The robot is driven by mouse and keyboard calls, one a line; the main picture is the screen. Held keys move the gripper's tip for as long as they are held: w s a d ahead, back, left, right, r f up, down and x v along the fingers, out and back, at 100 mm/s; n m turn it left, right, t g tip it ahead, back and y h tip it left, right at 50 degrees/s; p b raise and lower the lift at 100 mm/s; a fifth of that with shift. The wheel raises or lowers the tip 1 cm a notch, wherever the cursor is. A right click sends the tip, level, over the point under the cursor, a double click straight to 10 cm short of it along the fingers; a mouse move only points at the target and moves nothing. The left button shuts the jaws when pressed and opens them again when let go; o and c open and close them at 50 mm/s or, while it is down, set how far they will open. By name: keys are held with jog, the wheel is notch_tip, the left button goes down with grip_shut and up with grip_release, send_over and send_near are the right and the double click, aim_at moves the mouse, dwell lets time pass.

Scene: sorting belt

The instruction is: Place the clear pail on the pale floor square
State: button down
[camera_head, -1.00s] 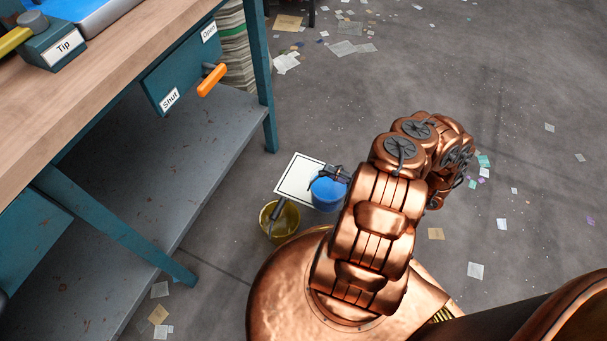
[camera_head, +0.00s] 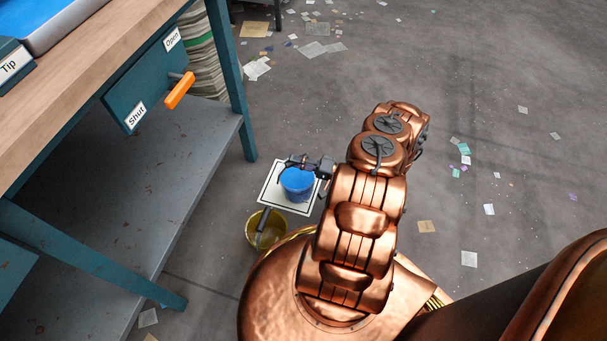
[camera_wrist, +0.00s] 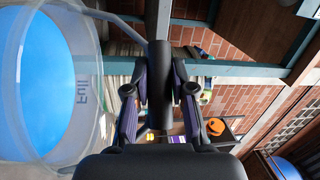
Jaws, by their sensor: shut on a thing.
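The clear pail (camera_head: 297,186), filled with something blue, appears over the middle of the pale floor square (camera_head: 271,198). I cannot tell whether it touches the floor or hangs just above it. The square is white with a thin dark outline, and its edges show around the pail. My gripper (camera_head: 306,163) is at the pail's far upper side. In the wrist view my gripper (camera_wrist: 159,66) is shut on the pail's dark handle grip (camera_wrist: 158,28).
A yellow bucket (camera_head: 252,234) stands close to the square's near edge, by my base. The workbench (camera_head: 190,205) with a lower shelf and an orange lever (camera_head: 179,91) is at the left. Open floor with paper scraps lies to the right.

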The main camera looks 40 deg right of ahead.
jog(key=w+d+f+b, duration=0.1)
jog(key=w+f+b, duration=0.2)
jog(key=w+f, duration=0.1)
jog(key=shift+w, duration=0.7)
dwell(0.4)
jog(key=c, duration=1)
grip_release()
jog(key=shift+f, duration=0.15)
jog(key=shift+d, duration=0.1)
